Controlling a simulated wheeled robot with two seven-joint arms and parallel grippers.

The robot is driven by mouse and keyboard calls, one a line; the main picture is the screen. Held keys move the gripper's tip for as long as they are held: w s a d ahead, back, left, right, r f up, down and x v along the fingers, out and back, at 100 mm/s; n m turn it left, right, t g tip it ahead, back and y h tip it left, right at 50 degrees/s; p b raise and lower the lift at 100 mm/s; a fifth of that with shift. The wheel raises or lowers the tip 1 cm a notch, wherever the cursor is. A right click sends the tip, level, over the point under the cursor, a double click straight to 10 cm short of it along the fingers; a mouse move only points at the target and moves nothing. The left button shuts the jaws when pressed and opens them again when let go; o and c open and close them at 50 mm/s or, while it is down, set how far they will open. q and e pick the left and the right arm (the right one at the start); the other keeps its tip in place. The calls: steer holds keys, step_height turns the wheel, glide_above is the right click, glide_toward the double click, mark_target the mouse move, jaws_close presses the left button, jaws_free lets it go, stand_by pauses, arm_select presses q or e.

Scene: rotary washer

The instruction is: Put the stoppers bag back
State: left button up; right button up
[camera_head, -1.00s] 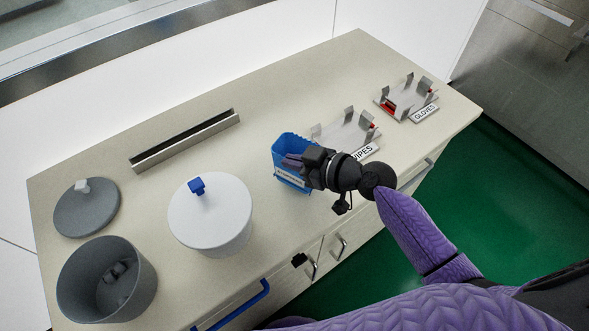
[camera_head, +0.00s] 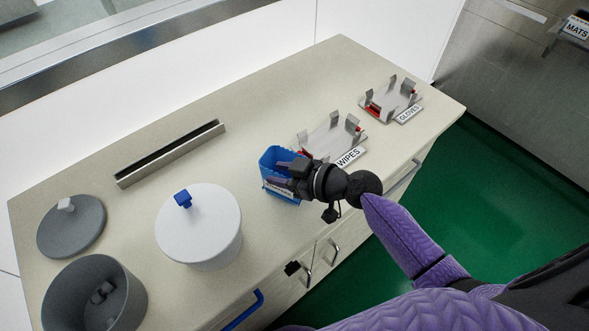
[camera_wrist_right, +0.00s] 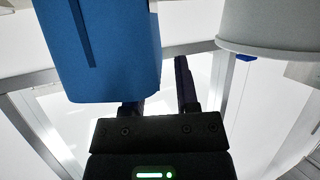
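A blue open-topped bag (camera_head: 270,161) with a pale label stands at the worktop's front edge, in the middle of the head view. I take it for the stoppers bag; its label is too small to read. My right gripper (camera_head: 284,166) reaches over it from the right, with its fingers at the bag's opening. In the right wrist view the bag (camera_wrist_right: 105,50) hides the tip of one finger. The other finger stands apart, with a gap between it and the bag's edge, so the gripper (camera_wrist_right: 160,85) looks open. My left gripper is out of view.
A WIPES holder (camera_head: 330,138) and a GLOVES holder (camera_head: 391,100) stand to the right. A white lidded pot (camera_head: 215,240), a grey pot (camera_head: 130,300) and a grey lid (camera_head: 72,235) are left. A long metal channel (camera_head: 170,155) lies behind. The worktop's middle (camera_head: 235,160) is clear.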

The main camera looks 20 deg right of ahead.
steer(key=v, duration=1.1)
steer(key=s+d+f+m+h, duration=0.1)
steer(key=d+f, duration=0.1)
steer(key=f, duration=0.2)
steer(key=d+f+m+h, duration=0.2)
steer(key=f, duration=0.2)
steer(key=s+d+f+m+g+h+b, duration=0.1)
steer(key=d+f+h, duration=0.1)
steer(key=f, duration=0.3)
steer(key=shift+s+f+m, duration=0.1)
steer(key=shift+s+m, duration=0.2)
steer(key=shift+m, duration=0.1)
steer(key=s+f+m+g+h, duration=0.2)
steer(key=s+f+g+h, duration=0.25)
steer(key=s+f, duration=1)
steer(key=s+a+f+g, duration=0.4)
steer(key=s+f, duration=0.3)
steer(key=s, duration=0.4)
steer(key=shift+a+n, duration=0.3)
steer(key=shift+a, duration=0.6)
steer(key=shift+f, duration=0.15)
